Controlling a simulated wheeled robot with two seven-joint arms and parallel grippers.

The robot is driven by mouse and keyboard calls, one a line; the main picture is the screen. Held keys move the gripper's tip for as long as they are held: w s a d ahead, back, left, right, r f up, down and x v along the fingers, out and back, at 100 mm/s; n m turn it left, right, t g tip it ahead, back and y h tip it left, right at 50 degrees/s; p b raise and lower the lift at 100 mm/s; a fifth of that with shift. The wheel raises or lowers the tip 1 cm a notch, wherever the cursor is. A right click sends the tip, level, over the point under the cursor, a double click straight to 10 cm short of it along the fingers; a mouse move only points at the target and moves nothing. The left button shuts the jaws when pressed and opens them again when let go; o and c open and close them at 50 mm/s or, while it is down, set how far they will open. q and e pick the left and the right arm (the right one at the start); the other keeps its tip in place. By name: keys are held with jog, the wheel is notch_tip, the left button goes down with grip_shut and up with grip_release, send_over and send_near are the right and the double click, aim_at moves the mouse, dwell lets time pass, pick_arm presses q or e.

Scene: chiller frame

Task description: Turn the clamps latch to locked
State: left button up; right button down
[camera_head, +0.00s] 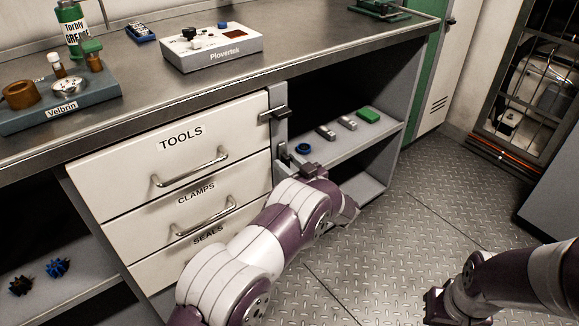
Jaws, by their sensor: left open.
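The CLAMPS drawer (180,207) is the middle of three cream drawers and looks closed. At its upper right, on the grey post, is a small grey latch piece (284,153), partly hidden by my gripper; I cannot tell its exact turn. The TOOLS drawer (215,125) above has a dark latch (274,114) lying across its right edge. My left gripper (300,168) is open, close beside the CLAMPS latch; I cannot tell whether it touches. My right gripper (434,303) is low at the bottom right, over the floor, its fingers unclear.
A SEALS drawer (195,262) sits below. The metal worktop (130,95) overhangs the drawers. An open shelf (345,145) right of the post holds a blue ring, grey blocks and a green block. The plated floor (400,225) is clear between my arms.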

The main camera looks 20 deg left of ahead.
pick_arm(q)
jog(key=shift+c, duration=0.3)
jog(key=shift+r, duration=0.1)
grip_shut()
